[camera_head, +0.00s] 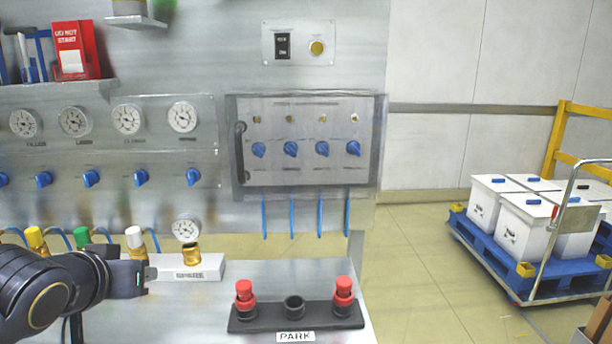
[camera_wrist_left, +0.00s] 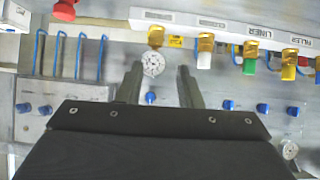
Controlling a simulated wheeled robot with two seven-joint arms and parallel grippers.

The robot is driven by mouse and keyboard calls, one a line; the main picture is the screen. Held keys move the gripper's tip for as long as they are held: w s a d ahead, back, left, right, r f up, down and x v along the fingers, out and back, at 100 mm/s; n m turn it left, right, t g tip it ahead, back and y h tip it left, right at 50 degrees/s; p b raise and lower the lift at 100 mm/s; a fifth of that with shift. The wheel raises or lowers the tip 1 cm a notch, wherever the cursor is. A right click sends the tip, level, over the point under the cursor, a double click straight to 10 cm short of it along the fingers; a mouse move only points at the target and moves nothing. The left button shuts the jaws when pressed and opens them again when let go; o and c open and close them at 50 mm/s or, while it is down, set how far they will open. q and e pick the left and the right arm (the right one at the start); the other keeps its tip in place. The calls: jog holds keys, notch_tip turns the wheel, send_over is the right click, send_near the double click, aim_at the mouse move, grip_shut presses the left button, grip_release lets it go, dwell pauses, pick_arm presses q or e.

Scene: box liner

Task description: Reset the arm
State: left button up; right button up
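My left arm comes in at the lower left of the head view, dark grey and black. Its gripper (camera_head: 150,272) points right, in front of the small gauge and brass fitting (camera_head: 191,254) on a labelled block. In the left wrist view the two fingers (camera_wrist_left: 161,74) stand apart with a gap between them, so the gripper is open and empty. A round white gauge (camera_wrist_left: 153,64) shows between the fingertips, beyond them. My right arm and gripper are not in view.
A panel with gauges (camera_head: 182,117) and blue knobs (camera_head: 194,177) stands behind. Yellow, green and white valves (camera_head: 134,237) are close to my left arm. Red-topped fittings (camera_head: 343,291) stand on a dark PARK rack (camera_head: 265,318). A blue pallet (camera_head: 476,246) with white boxes stands right.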

pick_arm(q)
jog(key=s+d+f+n+g+h, duration=0.1)
jog(key=s+d+f+g+h, duration=0.15)
jog(key=s+f, duration=0.65)
jog(key=s+d+f+g+h, duration=0.2)
jog(key=s+d+f+g, duration=0.1)
jog(key=s+f, duration=0.65)
notch_tip(320, 180, up, 12)
jog(key=p, duration=1.3)
jog(key=shift+d, duration=0.35)
jog(key=shift+s+f, duration=0.1)
